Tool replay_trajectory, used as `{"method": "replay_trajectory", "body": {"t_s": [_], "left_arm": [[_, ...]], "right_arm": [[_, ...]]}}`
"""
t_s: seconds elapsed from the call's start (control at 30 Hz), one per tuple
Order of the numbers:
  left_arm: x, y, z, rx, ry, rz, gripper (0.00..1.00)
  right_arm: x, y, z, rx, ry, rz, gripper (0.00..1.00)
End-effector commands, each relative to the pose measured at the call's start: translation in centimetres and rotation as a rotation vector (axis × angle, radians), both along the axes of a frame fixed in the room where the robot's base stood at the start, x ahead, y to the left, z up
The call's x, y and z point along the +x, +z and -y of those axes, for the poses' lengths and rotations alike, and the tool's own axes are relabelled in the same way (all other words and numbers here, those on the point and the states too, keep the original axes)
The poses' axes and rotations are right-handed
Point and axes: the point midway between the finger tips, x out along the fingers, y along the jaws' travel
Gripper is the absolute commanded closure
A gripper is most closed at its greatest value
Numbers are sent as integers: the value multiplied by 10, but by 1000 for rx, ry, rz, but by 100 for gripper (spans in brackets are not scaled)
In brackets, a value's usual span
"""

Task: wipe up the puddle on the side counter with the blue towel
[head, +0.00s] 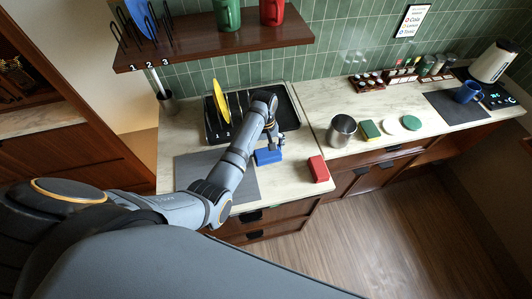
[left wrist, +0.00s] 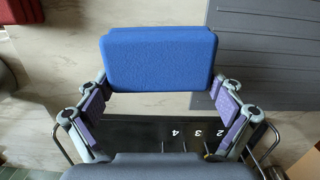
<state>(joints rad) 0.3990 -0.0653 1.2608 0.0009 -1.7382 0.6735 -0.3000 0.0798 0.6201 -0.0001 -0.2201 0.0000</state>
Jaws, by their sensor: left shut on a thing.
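The blue towel (head: 267,157) is a folded, block-like pad at the front part of the side counter (head: 300,150). My left gripper (head: 274,143) is shut on it, and its fingers point down at the counter. In the left wrist view the blue towel (left wrist: 160,58) lies between the two spread fingers, beyond the wrist. Whether it touches the counter I cannot tell. No puddle can be made out on the visible counter; the arm and towel hide part of it. My right gripper is not in view.
A red block (head: 319,168) lies right of the towel. A dark grey mat (head: 190,172) lies to the left. A black dish rack (head: 293,112) with a yellow plate (head: 221,101) stands behind.

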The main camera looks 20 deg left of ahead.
Motion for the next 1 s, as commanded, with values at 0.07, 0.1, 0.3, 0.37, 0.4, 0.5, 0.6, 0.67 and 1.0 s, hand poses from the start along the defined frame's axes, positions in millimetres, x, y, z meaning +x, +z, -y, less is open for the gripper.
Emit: {"method": "replay_trajectory", "body": {"t_s": [0.07, 0.1, 0.3, 0.37, 0.4, 0.5, 0.6, 0.67, 1.0], "left_arm": [[1, 10, 0, 0, 0, 3, 41], [1, 13, 0, 0, 0, 3, 41], [0, 22, 0, 0, 0, 1, 41], [0, 22, 0, 0, 0, 1, 41], [0, 22, 0, 0, 0, 1, 41], [0, 22, 0, 0, 0, 1, 41], [1, 25, 0, 0, 0, 3, 41], [1, 29, 0, -1, 0, 3, 41], [1, 52, 0, -1, 0, 2, 41]], "right_arm": [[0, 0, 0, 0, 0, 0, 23], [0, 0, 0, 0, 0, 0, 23], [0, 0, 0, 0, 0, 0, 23], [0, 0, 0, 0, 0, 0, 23], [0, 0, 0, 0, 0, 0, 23], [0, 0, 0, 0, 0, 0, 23], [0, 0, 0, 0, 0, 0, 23], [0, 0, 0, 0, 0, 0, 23], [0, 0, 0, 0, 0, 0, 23]]}}
